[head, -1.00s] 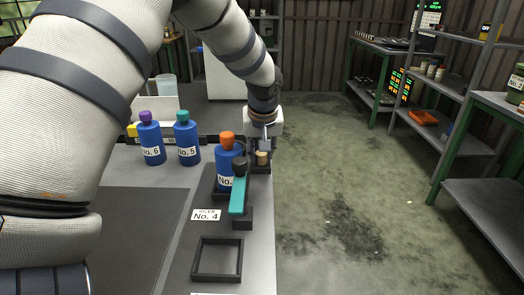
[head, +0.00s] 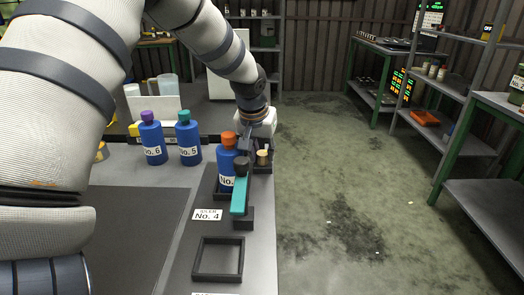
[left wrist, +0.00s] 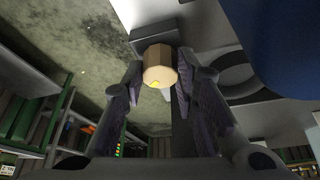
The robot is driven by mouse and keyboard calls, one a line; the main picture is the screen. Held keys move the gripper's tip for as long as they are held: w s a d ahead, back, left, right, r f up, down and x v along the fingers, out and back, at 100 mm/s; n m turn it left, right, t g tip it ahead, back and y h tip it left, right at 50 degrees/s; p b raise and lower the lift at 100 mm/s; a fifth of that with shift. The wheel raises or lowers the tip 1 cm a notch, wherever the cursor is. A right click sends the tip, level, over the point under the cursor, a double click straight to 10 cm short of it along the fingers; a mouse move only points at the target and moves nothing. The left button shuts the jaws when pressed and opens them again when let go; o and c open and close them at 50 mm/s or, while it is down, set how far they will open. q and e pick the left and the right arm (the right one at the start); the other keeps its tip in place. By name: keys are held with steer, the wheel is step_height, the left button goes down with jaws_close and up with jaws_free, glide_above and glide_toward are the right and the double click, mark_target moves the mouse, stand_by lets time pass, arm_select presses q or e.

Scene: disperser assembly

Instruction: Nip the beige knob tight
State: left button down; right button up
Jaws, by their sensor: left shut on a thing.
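The beige knob (head: 263,157) stands on a dark block at the right edge of the table, just right of the blue bottle with an orange cap. In the left wrist view the knob (left wrist: 160,66) sits between the two fingers, with a small yellow mark on its end. My left gripper (head: 256,150) comes down from behind and is shut on the knob; its fingertips are partly hidden in the head view. My right gripper is not in view.
The blue bottle with orange cap (head: 227,160) stands close left of the gripper. A teal lever with a black knob (head: 240,192) is in front. Two more blue bottles, No. 6 (head: 153,142) and No. 5 (head: 188,142), stand further left. An empty black frame (head: 218,276) lies nearest me.

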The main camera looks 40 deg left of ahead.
arm_select(q)
steer(key=shift+f, duration=0.1)
steer(key=c, duration=1.3)
jaws_free()
steer(key=v, duration=1.2)
